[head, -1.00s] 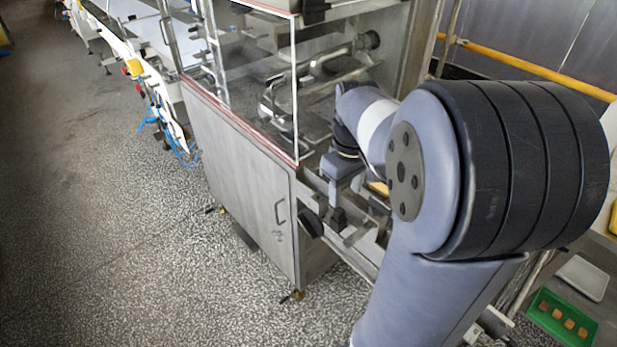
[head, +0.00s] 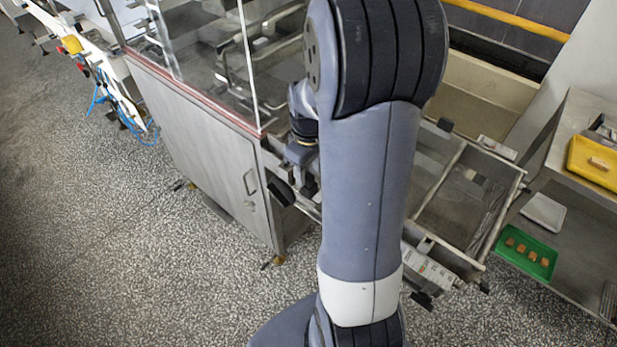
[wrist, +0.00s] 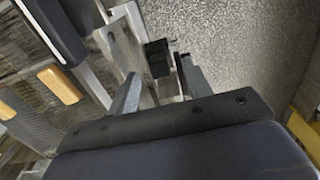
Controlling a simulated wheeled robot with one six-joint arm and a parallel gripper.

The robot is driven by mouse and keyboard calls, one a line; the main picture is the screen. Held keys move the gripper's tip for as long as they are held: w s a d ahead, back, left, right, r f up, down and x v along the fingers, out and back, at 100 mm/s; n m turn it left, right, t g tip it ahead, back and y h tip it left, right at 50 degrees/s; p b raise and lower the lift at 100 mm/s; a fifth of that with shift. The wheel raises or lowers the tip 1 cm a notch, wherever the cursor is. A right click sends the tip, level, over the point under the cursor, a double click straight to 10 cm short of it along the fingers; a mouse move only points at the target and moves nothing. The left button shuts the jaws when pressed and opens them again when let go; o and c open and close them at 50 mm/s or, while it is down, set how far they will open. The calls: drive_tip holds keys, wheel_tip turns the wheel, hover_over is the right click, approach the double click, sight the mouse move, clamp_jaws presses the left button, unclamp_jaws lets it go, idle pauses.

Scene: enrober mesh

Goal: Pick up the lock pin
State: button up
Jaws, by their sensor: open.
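In the wrist view, my gripper (wrist: 158,80) is open, its two fingers apart at the bottom middle. A black block-like end (wrist: 157,58) on a pale metal part shows just past and between the fingertips; it may be the lock pin, but I cannot be sure. In the head view, a black knob (head: 281,191) sticks out at the front corner of the steel machine, just left of my gripper (head: 308,185). My arm hides much of the gripper and of the space behind it there. I see nothing held between the fingers.
The machine cabinet (head: 205,150) with clear panels stands left. A metal frame (head: 470,225) lies right of my arm. A green tray (head: 527,252) and a yellow bin (head: 597,158) are on shelves at right. In the wrist view, tan blocks (wrist: 58,84) lie left. Open floor (head: 110,260) is at lower left.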

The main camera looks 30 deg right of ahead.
drive_tip(key=shift+f, duration=0.75)
clamp_jaws()
drive_tip(key=shift+r, duration=0.1)
wheel_tip(320, 180, up, 9)
wheel_tip(320, 180, up, 6)
drive_tip(key=p, duration=0.4)
hover_over(309, 176)
drive_tip(key=shift+r, duration=0.2)
idle(0.7)
drive_tip(key=shift+f, duration=0.1)
